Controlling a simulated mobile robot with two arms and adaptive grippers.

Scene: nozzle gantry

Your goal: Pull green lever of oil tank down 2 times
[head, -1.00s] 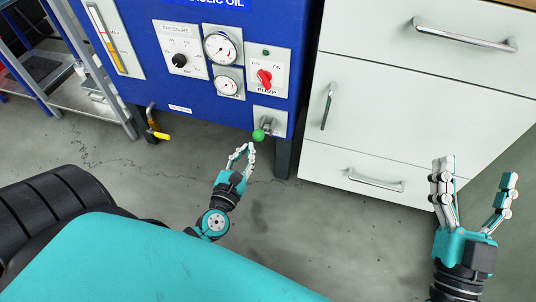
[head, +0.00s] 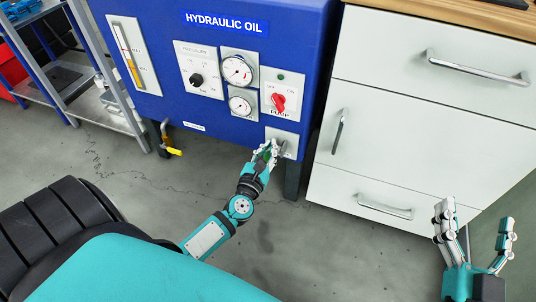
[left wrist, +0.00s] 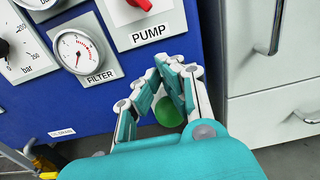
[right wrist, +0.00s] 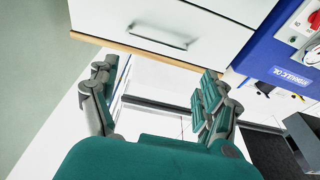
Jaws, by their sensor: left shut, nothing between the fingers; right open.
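The blue oil tank (head: 215,115), labelled HYDRAULIC OIL, stands at the top centre of the head view. Its lever mount (head: 289,141) is a light plate at the lower right corner, below the pump switch. The lever's green ball (left wrist: 168,112) shows in the left wrist view between the fingers; in the head view my fingers mostly hide it. My left gripper (head: 269,150) is at the lever with its fingertips together and nothing gripped. Whether it touches the lever I cannot tell. My right gripper (head: 477,217) is open and empty at the lower right, away from the tank.
A red pump switch (head: 278,102) and round gauges (head: 237,70) sit on the tank front. A yellow-handled tap (head: 171,149) hangs at its lower left. A white drawer cabinet (head: 400,110) stands close on the right, a metal shelf (head: 100,75) on the left.

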